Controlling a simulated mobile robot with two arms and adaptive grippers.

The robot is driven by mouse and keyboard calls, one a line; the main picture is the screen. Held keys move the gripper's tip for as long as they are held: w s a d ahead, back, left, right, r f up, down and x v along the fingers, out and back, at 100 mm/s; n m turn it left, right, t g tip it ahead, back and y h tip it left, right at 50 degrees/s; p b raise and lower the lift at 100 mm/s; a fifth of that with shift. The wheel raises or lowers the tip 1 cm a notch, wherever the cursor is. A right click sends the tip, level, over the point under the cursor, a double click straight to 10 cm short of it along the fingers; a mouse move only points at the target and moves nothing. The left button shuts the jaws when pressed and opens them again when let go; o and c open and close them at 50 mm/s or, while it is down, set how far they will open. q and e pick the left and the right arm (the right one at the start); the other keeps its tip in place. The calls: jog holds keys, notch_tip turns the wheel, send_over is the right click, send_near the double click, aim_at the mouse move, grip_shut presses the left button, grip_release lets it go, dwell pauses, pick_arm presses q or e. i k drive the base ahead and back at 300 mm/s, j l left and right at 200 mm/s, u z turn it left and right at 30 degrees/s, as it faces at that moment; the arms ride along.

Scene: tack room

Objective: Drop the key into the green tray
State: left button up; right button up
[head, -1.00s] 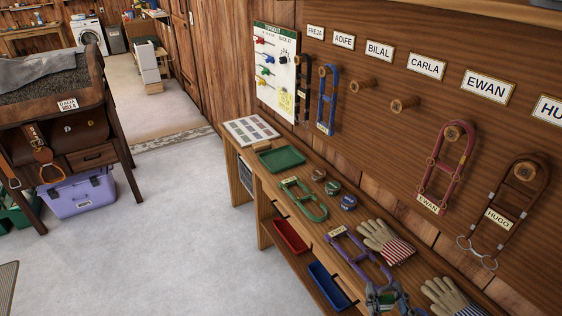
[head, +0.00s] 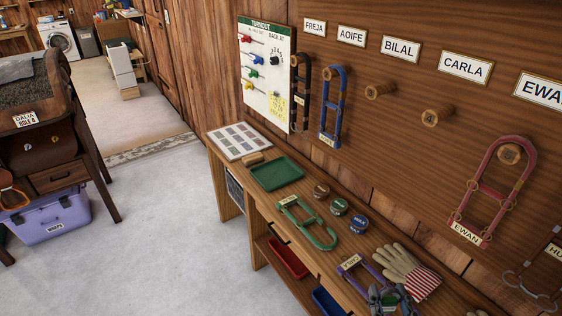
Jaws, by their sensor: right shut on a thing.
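The green tray (head: 277,174) lies on the wooden bench below the name plates, and it looks empty. My right gripper (head: 392,302) is at the bottom edge of the view, over the front part of the bench by the purple halter. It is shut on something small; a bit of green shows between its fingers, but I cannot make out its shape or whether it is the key. The gripper is well apart from the tray, nearer to me and to the right. I see no key clearly anywhere else. My left gripper is not in view.
Between gripper and tray lie a green halter (head: 310,224), several small round tins (head: 339,207), a purple halter (head: 352,264) and striped gloves (head: 408,271). A picture sheet (head: 239,141) lies beyond the tray. Halters hang on the wall, including a red one (head: 494,190).

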aim_at(281, 174)
jog(key=i+j+z, duration=0.15)
jog(key=i+j, duration=0.3)
jog(key=i, duration=0.15)
jog(key=i+j+z, duration=0.2)
jog(key=i+j, duration=0.3)
jog(key=i+j+z, duration=0.15)
jog(key=i+j, duration=0.4)
jog(key=i+j+z, duration=0.2)
jog(key=i+j, duration=0.3)
jog(key=j, duration=0.25)
